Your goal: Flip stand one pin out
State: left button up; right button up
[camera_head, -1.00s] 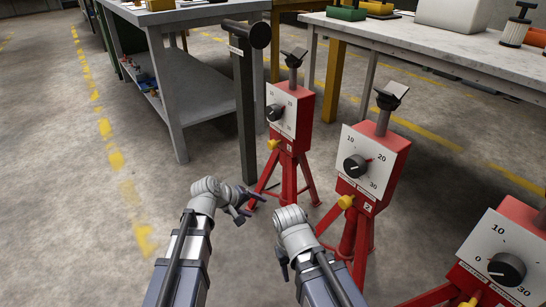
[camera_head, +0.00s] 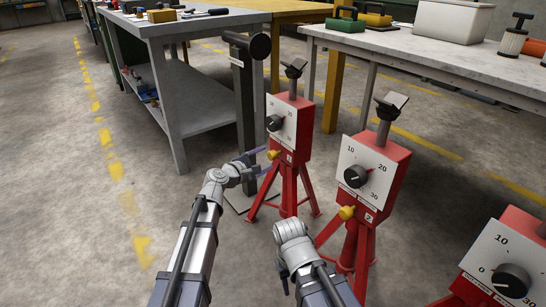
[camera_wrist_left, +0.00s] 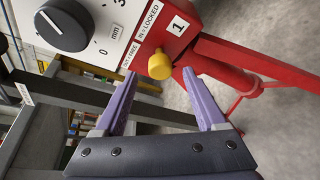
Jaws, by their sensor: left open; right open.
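Red stand one (camera_head: 292,125) has a white dial plate with a black knob and a yellow pin (camera_head: 273,154) below it. In the left wrist view, the pin (camera_wrist_left: 160,66) sits beside the "1" tag and a label reading "OUT = FREE, IN = LOCKED". My left gripper (camera_head: 265,161) is open at the pin. In the wrist view its purple fingers (camera_wrist_left: 160,74) are on either side of the pin's yellow head, with gaps, the head near the tips. My right gripper (camera_head: 283,278) is low before stand two, its fingers mostly hidden by its wrist.
Stand two (camera_head: 385,160) with its own yellow pin (camera_head: 346,212) is to the right, and a third red stand (camera_head: 510,265) is at the lower right. A dark post (camera_head: 245,110) stands behind stand one. A grey workbench (camera_head: 160,28) is behind left; the left floor is clear.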

aim_at(270, 156)
pick_arm(q)
jog(key=b+x, duration=0.1)
jog(key=x, duration=0.4)
jog(key=shift+w+d+f, duration=0.1)
jog(key=shift+w+d, duration=0.1)
jog(key=shift+w, duration=0.1)
grip_shut()
dwell(0.3)
jog(key=shift+s, duration=0.1)
dwell(0.7)
